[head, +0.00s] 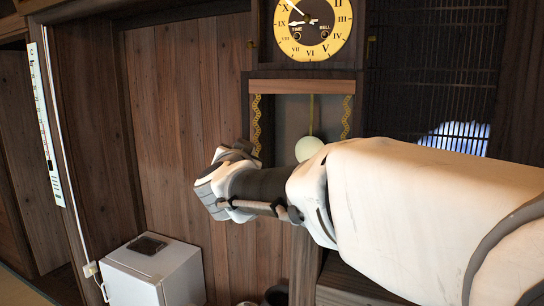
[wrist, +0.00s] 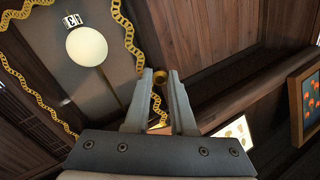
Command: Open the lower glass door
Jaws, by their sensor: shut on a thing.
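The wall clock's lower glass door (head: 285,120) sits below the yellow dial, with gold zigzag trim down both sides. A white pendulum disc (head: 309,148) shows behind it; the disc also shows in the wrist view (wrist: 87,46). The door looks closed or nearly so; a small gap cannot be told. My gripper (head: 235,152) is at the door's left edge, and my arm hides the door's lower part.
The clock dial (head: 312,27) is above the door. A small white fridge (head: 155,272) with a dark item on top stands on the floor at lower left. A thermometer strip (head: 45,125) is on the left post. A dark lattice (head: 430,75) is right of the clock.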

